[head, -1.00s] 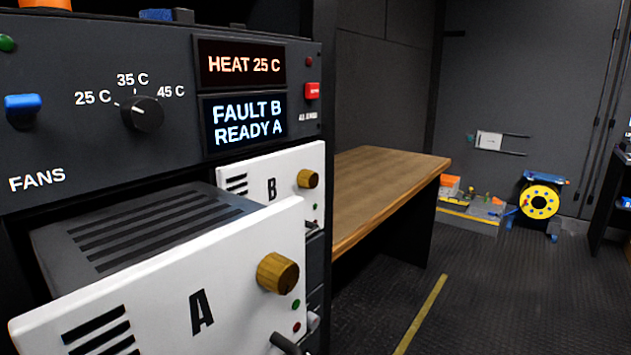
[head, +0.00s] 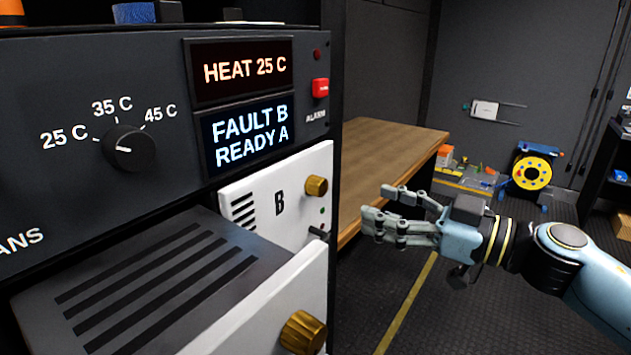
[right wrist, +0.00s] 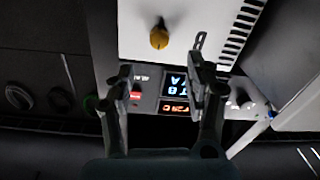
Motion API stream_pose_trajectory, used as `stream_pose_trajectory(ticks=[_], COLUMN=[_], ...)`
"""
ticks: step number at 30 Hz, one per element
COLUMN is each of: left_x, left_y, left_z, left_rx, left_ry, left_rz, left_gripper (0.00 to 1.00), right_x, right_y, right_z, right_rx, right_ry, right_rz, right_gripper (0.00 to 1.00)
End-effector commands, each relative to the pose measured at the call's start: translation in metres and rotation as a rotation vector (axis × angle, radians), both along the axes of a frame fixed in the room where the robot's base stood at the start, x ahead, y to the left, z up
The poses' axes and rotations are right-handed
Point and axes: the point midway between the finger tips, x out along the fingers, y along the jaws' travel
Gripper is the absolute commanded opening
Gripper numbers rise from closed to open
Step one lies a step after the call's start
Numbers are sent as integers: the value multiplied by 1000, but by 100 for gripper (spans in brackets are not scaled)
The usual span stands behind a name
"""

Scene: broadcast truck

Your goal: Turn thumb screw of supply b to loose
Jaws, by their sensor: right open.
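Supply B (head: 283,200) is a white-fronted unit seated in the rack under the displays, with a brass thumb screw (head: 316,186) at its upper right. My right gripper (head: 377,208) is open and empty, to the right of that screw and apart from it, fingers pointing left. In the right wrist view, the open fingers (right wrist: 160,72) frame the rack, with a brass knob (right wrist: 159,38) on a white panel beyond them; I cannot tell which supply that is. The display (head: 248,137) reads FAULT B, READY A. My left gripper is not in view.
Supply A (head: 265,315) sticks out of the rack in front of B, with its own brass screw (head: 302,332). A wooden bench (head: 385,160) stands behind my right gripper. A temperature dial (head: 129,148) and red alarm button (head: 320,88) are above. Floor at right is open.

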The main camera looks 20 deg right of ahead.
Motion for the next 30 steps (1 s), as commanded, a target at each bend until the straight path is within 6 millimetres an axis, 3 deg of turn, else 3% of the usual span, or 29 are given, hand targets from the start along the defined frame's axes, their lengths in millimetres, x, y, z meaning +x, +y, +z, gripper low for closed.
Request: stream_pose_trajectory(ticks=[18,30], left_x=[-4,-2], left_y=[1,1], left_z=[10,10], left_rx=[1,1], left_ry=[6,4], left_rz=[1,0], left_gripper=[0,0], right_x=[76,83], right_y=[63,68], right_z=[0,0], right_rx=[6,4], right_ry=[0,0], right_rz=[-4,-5], right_gripper=[54,54])
